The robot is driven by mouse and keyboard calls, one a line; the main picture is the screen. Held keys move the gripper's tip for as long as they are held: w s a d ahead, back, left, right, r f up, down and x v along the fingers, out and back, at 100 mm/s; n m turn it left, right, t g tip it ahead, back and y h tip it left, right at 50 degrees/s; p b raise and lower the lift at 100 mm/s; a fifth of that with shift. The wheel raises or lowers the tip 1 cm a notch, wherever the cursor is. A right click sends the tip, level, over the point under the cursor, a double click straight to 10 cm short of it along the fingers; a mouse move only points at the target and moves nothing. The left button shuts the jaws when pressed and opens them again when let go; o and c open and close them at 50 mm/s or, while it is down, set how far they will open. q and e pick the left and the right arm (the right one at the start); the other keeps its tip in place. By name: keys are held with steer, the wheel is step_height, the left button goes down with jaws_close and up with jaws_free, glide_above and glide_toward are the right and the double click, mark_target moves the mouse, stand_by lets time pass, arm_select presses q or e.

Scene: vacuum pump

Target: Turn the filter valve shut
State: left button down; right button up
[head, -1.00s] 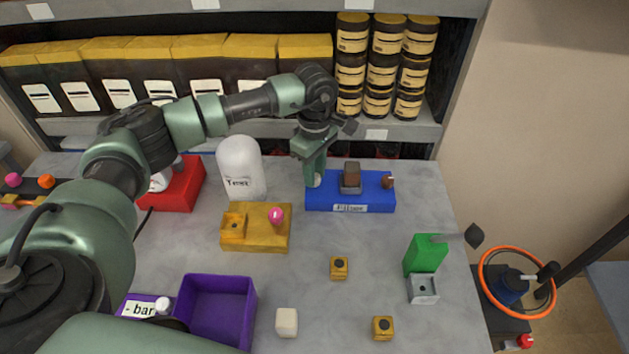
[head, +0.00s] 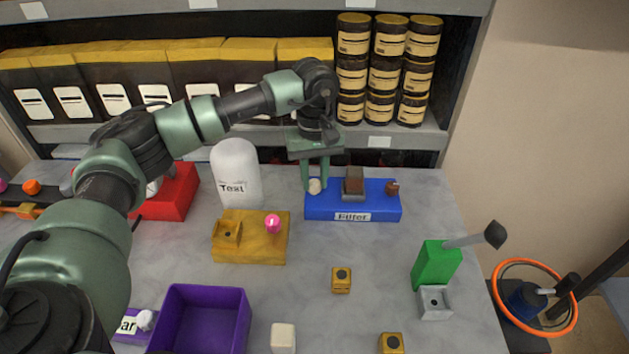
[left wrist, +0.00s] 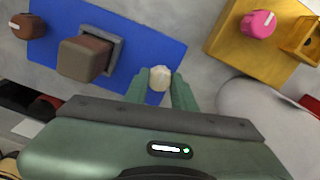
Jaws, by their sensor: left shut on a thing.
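The blue filter base (head: 350,208), labelled "Filter", stands at the back of the table. It carries a cream knob (head: 315,186) at its left end, a brown block (head: 354,182) in a grey socket in the middle and a brown knob (head: 392,188) at its right end. My left gripper (head: 315,185) points down and is shut on the cream knob. In the left wrist view, the cream knob (left wrist: 160,77) sits between the two green fingers; the brown knob (left wrist: 27,26) has a pale mark. My right gripper is not in view.
A yellow base (head: 262,250) with a pink knob and a white "Test" vessel (head: 237,172) stand left of the filter base. A green block (head: 436,265) with a grey lever is at front right. A purple bin (head: 202,318) is at front left. Loose yellow cubes lie between.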

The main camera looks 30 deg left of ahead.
mark_target(315, 182)
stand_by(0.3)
arm_select(q)
steer(key=c, duration=1.2)
jaws_free()
steer(key=shift+o, duration=0.2)
steer(key=shift+r+b, duration=0.6)
steer(key=shift+r, duration=3.35)
